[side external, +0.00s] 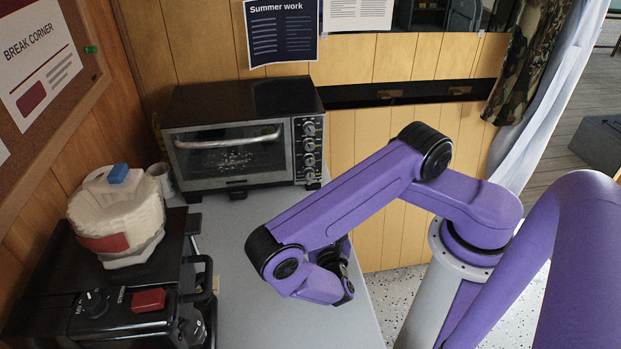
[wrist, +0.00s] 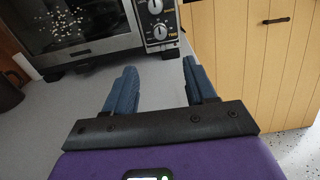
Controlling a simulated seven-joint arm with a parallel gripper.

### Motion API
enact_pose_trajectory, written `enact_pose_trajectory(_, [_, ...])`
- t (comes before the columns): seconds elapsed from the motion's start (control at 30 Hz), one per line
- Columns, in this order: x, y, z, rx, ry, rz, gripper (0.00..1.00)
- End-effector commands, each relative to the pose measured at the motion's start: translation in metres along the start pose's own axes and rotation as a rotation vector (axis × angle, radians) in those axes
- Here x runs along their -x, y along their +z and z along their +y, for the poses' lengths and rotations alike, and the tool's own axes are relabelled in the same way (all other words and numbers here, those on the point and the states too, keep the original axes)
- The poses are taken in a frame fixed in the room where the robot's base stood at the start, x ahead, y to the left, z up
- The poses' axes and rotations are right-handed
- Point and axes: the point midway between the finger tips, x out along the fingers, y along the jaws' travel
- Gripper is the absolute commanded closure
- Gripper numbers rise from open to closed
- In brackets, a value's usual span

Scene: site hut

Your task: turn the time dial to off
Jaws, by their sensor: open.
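The toaster oven (side external: 232,155) stands at the back of the grey table with its door shut. Its right panel carries a column of several round dials. The time dial (side external: 309,176) is the lowest in the side view. In the side view my wrist largely hides the gripper.
A mug (side external: 160,178) is left of the oven. The table (side external: 255,250) before the oven is clear.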

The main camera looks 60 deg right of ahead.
Motion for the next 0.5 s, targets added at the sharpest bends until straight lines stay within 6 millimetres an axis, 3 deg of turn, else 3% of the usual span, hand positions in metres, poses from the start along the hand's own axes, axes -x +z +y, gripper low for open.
enact_pose_trajectory(0.23, [-0.013,-0.002,-0.001,0.008,0.005,-0.002,0.44])
enact_pose_trajectory(0.5, [-0.051,-0.002,-0.002,0.007,0.0,0.0,0.44])
